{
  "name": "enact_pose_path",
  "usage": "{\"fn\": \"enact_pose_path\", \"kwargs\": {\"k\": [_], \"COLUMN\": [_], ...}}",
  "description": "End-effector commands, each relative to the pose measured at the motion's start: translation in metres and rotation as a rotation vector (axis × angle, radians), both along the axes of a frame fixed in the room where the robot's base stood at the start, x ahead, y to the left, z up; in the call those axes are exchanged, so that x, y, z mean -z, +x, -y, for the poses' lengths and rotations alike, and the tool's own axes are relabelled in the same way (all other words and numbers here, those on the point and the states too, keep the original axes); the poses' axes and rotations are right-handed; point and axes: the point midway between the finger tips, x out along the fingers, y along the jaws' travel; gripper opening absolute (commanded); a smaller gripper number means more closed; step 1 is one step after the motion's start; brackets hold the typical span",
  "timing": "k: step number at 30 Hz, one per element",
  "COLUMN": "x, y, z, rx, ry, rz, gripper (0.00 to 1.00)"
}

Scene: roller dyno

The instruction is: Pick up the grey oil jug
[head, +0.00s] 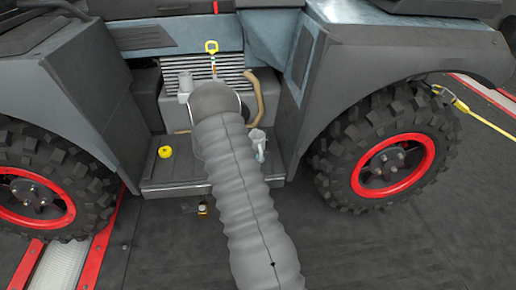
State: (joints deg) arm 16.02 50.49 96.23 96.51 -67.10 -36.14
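A small light grey vessel (257,138), which looks like the oil jug, stands on the right part of the dark step (178,173) in the vehicle's open bay. It appears upright, and its lower part is small and hard to make out. A second grey cylindrical piece (185,85) shows higher up at the left of the engine block; I cannot tell if it is a jug or a fixed part. A thick grey corrugated sleeve runs up the middle of the view, just left of the vessel, and hides part of the bay. My gripper's fingers are not visible.
A yellow round object (165,152) lies on the step's left. A yellow-handled dipstick (211,47) and tan hose (256,98) are at the engine. Large tyres (338,165) flank the bay. A yellow strap (470,108) runs right. Dark floor (400,250) is clear in front.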

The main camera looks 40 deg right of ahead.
Motion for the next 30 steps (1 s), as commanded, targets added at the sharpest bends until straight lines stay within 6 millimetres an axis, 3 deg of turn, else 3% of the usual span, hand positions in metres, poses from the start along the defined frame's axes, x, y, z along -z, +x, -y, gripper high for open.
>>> {"fn": "enact_pose_path", "kwargs": {"k": [2, 3, 8, 9, 20, 30], "x": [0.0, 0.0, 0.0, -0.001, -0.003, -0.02], "y": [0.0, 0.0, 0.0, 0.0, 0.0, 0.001], "z": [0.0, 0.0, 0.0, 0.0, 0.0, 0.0], "rx": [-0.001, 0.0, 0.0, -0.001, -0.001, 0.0], "ry": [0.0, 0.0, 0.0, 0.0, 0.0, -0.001], "rz": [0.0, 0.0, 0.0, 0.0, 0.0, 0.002], "gripper": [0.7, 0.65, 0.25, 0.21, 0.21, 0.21]}}
